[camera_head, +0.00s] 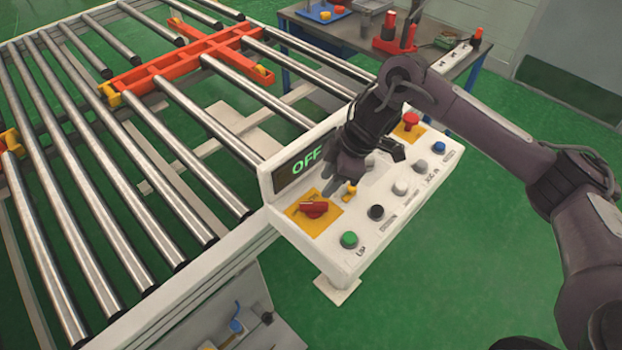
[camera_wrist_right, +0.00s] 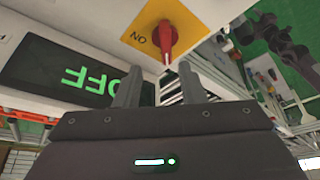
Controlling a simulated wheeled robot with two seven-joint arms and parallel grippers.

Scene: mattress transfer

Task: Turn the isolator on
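The isolator (camera_head: 314,209) is a red rotary handle on a yellow plate at the left end of the white control panel (camera_head: 345,245). In the right wrist view the red handle (camera_wrist_right: 166,42) sits just beyond my fingertips, beside the word ON on its plate. The panel display (camera_head: 305,163) reads OFF in green. My right gripper (camera_head: 338,188) hangs above the panel, close to the isolator and apart from it. Its two fingers are spread with a gap between them in the right wrist view (camera_wrist_right: 158,82), with nothing held. My left gripper is not in view.
The panel also carries a green button (camera_head: 349,240), a black button (camera_head: 376,212), a blue button (camera_head: 438,147) and a red emergency stop (camera_head: 411,120). A roller conveyor (camera_head: 150,190) with an orange frame (camera_head: 190,55) lies left. A workbench (camera_head: 350,35) stands behind.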

